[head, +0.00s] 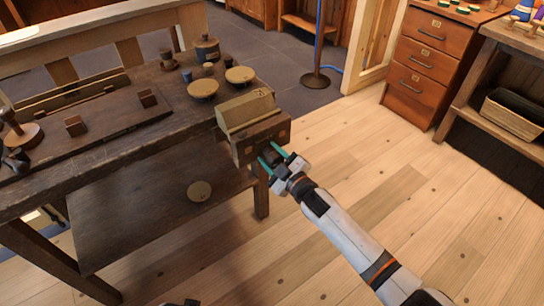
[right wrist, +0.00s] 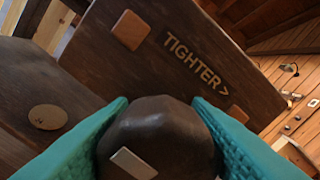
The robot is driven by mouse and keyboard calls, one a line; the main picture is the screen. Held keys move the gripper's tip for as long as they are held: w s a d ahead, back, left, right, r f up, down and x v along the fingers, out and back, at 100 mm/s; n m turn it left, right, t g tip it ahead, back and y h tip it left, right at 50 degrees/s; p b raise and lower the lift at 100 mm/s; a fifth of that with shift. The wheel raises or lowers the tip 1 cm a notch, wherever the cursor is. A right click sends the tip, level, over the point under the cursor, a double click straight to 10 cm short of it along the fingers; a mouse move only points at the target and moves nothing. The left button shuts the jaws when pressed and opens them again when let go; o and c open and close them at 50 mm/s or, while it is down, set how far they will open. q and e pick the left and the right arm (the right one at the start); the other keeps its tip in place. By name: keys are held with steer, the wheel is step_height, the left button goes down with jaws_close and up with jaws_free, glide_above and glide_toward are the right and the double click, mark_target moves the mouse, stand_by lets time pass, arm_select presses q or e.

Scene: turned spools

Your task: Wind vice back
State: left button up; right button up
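The vice's dark brown wooden jaw (head: 262,138) is at the right end of the workbench in the head view. In the right wrist view its face (right wrist: 215,75) reads "TIGHTER >", with an arrow pointing right. The dark rounded vice knob (right wrist: 160,140) bears a pale mark and stands out from this face. My right gripper (head: 271,158) has its teal fingers on opposite sides of the knob, and they look pressed against it. A lighter wooden block (head: 245,111) sits at the top of the vice, behind the jaw. My left gripper is not recognisable in view.
The workbench (head: 110,155) carries two shallow round dishes (head: 203,88) (head: 239,75) near the vice, plus small wooden blocks. A round disc (head: 199,191) shows at the lower shelf. A drawer cabinet (head: 430,60) stands at the upper right. The floor right of the bench is clear.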

steer(key=o, duration=0.4)
steer(key=shift+r, duration=0.1)
steer(key=shift+c, duration=0.2)
arm_select(q)
steer(key=shift+w, duration=0.1)
arm_select(e)
steer(key=shift+f, duration=0.2)
steer(key=shift+s+d, duration=0.2)
steer(key=shift+s, duration=0.05)
arm_select(q)
step_height(320, 180, down, 6)
steer(key=s+p, duration=0.2)
steer(key=shift+s+a, duration=0.2)
steer(key=shift+s, duration=0.1)
arm_select(e)
steer(key=v, duration=1.1)
steer(key=shift+s, duration=0.1)
